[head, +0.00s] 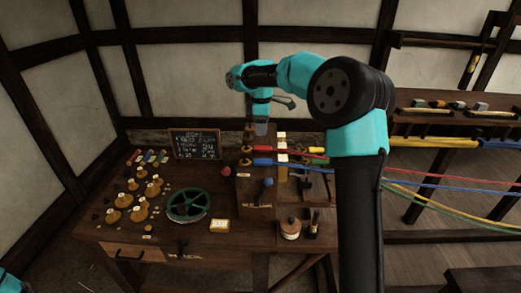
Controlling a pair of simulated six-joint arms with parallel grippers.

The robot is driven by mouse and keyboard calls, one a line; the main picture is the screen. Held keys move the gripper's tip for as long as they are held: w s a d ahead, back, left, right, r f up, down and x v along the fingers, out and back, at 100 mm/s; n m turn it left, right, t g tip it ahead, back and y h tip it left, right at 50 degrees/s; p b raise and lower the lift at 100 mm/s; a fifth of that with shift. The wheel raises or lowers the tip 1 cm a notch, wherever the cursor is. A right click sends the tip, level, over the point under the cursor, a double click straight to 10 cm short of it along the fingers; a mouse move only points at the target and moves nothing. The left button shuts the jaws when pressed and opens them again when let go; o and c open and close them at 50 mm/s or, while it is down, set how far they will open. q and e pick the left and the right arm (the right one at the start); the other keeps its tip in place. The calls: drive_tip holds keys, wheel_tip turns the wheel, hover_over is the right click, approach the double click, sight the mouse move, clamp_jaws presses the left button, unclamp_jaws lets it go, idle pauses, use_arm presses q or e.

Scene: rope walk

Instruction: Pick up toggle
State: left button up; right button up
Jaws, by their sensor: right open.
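My right gripper (262,126) is small in view and points down over the rear middle of the wooden bench, above its raised block and close to the dark-topped pegs. It is open, and I see nothing held in it. I cannot tell for sure which piece is the toggle. Small coloured pieces (151,157) lie in a row at the bench's rear left, apart from the gripper. Only a teal bit of my left arm shows in the bottom left corner; its gripper is out of view.
Red and blue strands (300,151) run right from the raised block. A green wheel (188,205), several wooden bobbins (140,212), a yellow box (219,226) and a lidded pot (290,228) stand on the bench. A chalkboard (195,144) stands behind. My right arm hides the bench's right end.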

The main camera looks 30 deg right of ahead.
sight(256, 149)
drive_tip(key=shift+f, duration=1.8)
drive_tip(key=shift+f, duration=0.1)
wheel_tip(256, 149, down, 5)
drive_tip(key=shift+a, duration=0.1)
drive_tip(key=c, duration=0.9)
